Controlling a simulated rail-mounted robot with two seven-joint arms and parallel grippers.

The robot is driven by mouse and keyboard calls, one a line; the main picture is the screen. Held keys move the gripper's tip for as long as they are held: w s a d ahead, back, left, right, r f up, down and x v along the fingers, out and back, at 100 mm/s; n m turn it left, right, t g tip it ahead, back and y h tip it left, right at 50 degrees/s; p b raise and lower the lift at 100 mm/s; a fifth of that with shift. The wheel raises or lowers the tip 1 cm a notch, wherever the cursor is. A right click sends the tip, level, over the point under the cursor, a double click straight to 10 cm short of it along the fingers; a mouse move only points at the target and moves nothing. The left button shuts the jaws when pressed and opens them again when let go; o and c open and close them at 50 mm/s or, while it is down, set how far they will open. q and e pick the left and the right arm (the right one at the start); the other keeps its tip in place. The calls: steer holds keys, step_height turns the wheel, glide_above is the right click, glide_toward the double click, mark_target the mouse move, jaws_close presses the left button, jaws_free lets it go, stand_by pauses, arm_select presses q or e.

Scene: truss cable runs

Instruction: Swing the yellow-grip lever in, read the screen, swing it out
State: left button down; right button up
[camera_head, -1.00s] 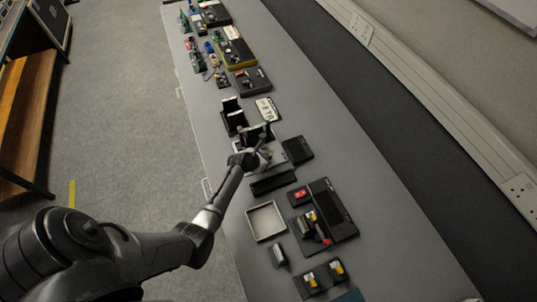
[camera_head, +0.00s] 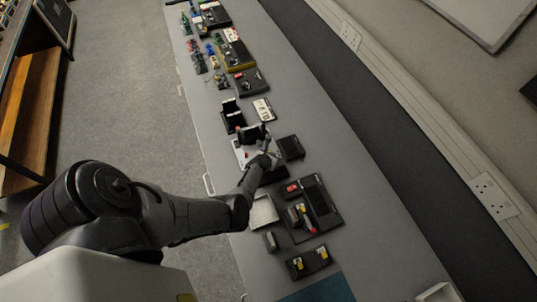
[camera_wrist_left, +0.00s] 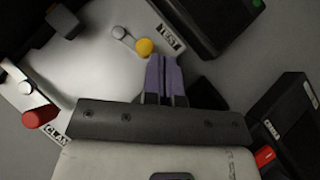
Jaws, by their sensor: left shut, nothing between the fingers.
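The yellow-grip lever (camera_wrist_left: 145,47) is a short pale arm with a round yellow end, on a white plate (camera_wrist_left: 92,75) beside a TEST label (camera_wrist_left: 167,38). My left gripper (camera_wrist_left: 166,58) has its purple fingers shut together and empty, with the tips just below and right of the yellow grip. Contact cannot be told. In the head view my left gripper (camera_head: 266,149) is over the right part of the white plate (camera_head: 239,151). A black box (camera_wrist_left: 205,20) with a green dot is at the upper right; no readable screen shows. My right gripper is not in view.
A red-ended lever (camera_wrist_left: 38,117) stands at the plate's left, by a partly hidden CLAMP label. A black box (camera_head: 291,147) lies right of the plate. An open tray (camera_head: 264,212) and a black unit (camera_head: 315,203) are nearer. The table's right side (camera_head: 355,200) is clear.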

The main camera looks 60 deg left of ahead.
arm_select(q)
steer(key=shift+w, duration=0.95)
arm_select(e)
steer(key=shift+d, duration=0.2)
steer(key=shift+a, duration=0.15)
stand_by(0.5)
arm_select(q)
steer(key=shift+s+a, duration=0.25)
steer(key=shift+a, duration=0.35)
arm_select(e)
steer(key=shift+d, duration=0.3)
